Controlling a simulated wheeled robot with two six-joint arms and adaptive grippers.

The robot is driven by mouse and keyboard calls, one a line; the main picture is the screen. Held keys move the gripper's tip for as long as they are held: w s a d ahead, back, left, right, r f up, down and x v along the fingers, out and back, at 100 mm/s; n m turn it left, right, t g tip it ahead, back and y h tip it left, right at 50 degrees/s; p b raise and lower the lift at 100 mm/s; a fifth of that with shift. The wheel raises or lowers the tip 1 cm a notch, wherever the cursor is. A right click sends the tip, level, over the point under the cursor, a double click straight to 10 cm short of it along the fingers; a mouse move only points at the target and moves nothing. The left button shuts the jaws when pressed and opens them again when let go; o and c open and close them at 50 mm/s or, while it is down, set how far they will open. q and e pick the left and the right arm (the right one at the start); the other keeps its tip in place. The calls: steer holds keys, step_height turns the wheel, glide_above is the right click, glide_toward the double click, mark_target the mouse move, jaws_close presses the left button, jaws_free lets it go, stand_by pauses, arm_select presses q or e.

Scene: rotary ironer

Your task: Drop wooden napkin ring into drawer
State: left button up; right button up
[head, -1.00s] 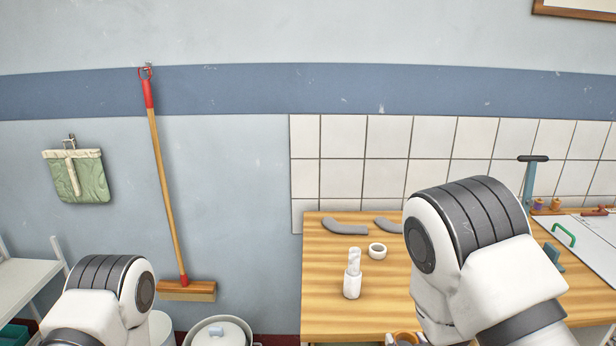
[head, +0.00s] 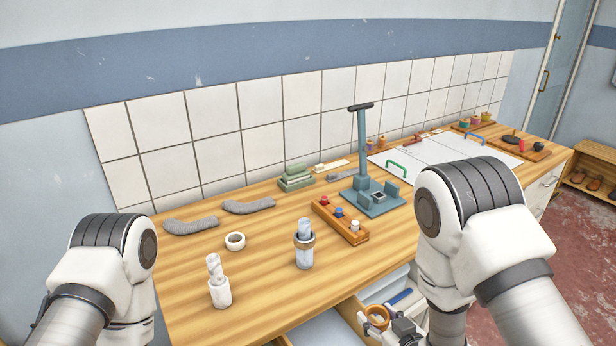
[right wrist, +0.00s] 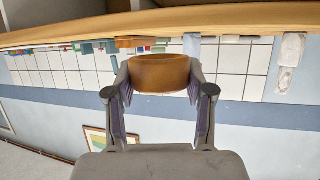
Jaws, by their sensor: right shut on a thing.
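The wooden napkin ring (head: 377,317) is an orange-brown band at the lower middle of the head view. My right gripper (head: 384,322) is shut on it; the right wrist view shows the ring (right wrist: 160,73) between both fingertips (right wrist: 160,80). An open drawer (head: 350,312) shows below the table's front edge, with a pale interior and a blue item inside. In the head view the ring appears beside and over the drawer area; its height above it is unclear. My left arm shows at lower left, but its gripper is out of view.
On the wooden table (head: 190,285) stand a bare rolled napkin (head: 218,283), a rolled napkin in a dark ring (head: 304,252), and a white ring (head: 235,241). A blue-green press stand (head: 362,150) and a small block with knobs (head: 340,220) stand farther right.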

mark_target(370, 310)
steer(key=a+r+n+y, duration=0.1)
steer(key=r+n+g+y, duration=0.1)
steer(key=r, duration=0.1)
steer(key=shift+w+a+r+y, duration=0.1)
steer(key=shift+a+y, duration=0.2)
steer(key=shift+a, duration=0.1)
steer(key=shift+a+n, duration=0.15)
steer(key=shift+n, duration=0.25)
step_height(370, 310, down, 5)
steer(key=b, duration=0.3)
steer(key=shift+a+b, duration=0.15)
steer(key=shift+b, duration=0.2)
steer(key=shift+f+b, duration=0.4)
steer(key=shift+f, duration=0.1)
arm_select(q)
steer(key=f, duration=0.3)
steer(key=shift+d+f, duration=0.2)
steer(key=shift+f, duration=0.1)
arm_select(e)
steer(key=o, duration=1)
steer(key=shift+r, duration=0.1)
